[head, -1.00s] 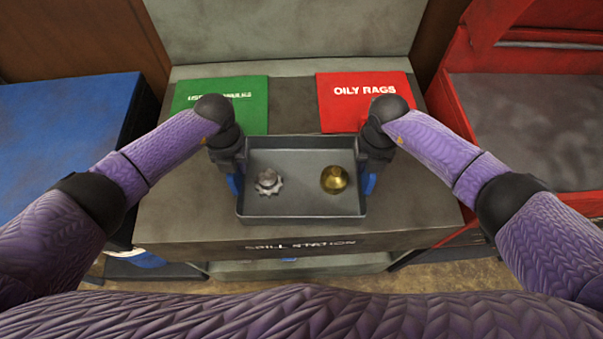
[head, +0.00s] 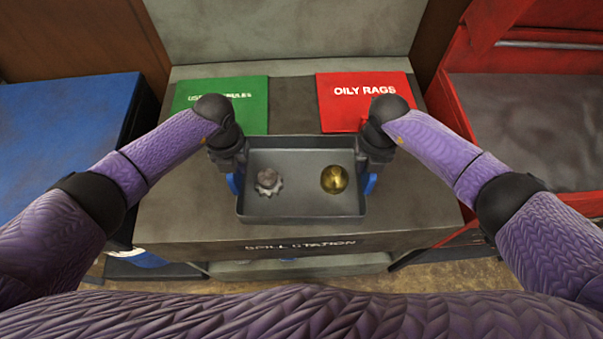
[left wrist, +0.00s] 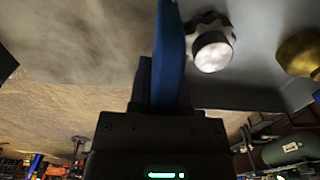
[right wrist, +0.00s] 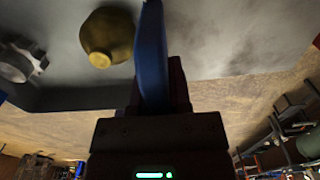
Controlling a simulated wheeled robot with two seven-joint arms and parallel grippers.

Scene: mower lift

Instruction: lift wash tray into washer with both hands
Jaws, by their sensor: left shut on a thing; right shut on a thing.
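The grey wash tray (head: 302,213) is in the middle of the head view, over the front part of the spill station top. A silver toothed part (head: 268,182) and a brass part (head: 334,179) lie in it, apart from each other. My left gripper (head: 233,178) is shut on the tray's left side, at a blue handle. My right gripper (head: 371,178) is shut on the tray's right side, at the other blue handle. The handles also show in the left wrist view (left wrist: 170,60) and the right wrist view (right wrist: 151,60). The washer cannot be made out for certain.
The spill station (head: 180,215) is under the tray, with a green bin lid (head: 252,95) and a red "OILY RAGS" lid (head: 345,105) behind. A blue cabinet (head: 60,130) stands left. An open red unit (head: 530,130) with a grey top stands right.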

